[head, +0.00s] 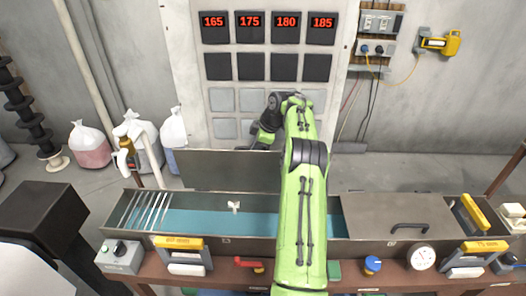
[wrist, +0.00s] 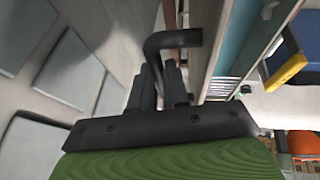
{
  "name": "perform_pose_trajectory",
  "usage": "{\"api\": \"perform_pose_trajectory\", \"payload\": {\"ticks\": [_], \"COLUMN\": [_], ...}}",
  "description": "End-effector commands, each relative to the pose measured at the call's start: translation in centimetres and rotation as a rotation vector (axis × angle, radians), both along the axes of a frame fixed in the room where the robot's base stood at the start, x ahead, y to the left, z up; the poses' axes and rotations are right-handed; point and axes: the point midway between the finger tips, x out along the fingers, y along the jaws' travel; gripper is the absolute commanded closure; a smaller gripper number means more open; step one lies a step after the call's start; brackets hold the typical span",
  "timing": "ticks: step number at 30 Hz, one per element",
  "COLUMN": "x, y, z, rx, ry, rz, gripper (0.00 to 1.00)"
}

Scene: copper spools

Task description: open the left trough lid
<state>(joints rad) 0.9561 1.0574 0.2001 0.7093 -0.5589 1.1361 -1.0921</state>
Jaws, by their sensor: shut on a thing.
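The left trough lid (head: 215,168) is a grey metal panel standing nearly upright along the back edge of the trough (head: 115,215) in the head view. The left part of the trough lies open, with blue-green liquid inside. My gripper (head: 264,136) is at the raised lid's upper right, partly hidden by my green arm. In the wrist view my gripper (wrist: 161,82) is shut on the lid's black bent handle (wrist: 178,40). My arm hides the right end of the lid.
The right lid (head: 385,213) lies flat and shut. A wall panel with red number displays (head: 250,28) stands behind the trough. Bags (head: 90,145) stand on the floor at the left. Gauges, knobs and yellow-handled blocks (head: 183,255) line the front ledge.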

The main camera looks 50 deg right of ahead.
Motion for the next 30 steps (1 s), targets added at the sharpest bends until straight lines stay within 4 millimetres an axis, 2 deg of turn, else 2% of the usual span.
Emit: {"api": "perform_pose_trajectory", "payload": {"ticks": [10, 26, 27, 30], "x": [1.3, 1.4, 1.4, 1.4], "y": [-0.8, -1.0, -1.0, -1.0], "z": [-0.6, -0.6, -0.6, -0.6], "rx": [0.002, 0.0, 0.0, 0.0], "ry": [0.005, 0.005, 0.005, 0.005], "rz": [0.004, 0.004, 0.005, 0.004], "gripper": [1.0, 1.0, 0.82, 0.67]}}
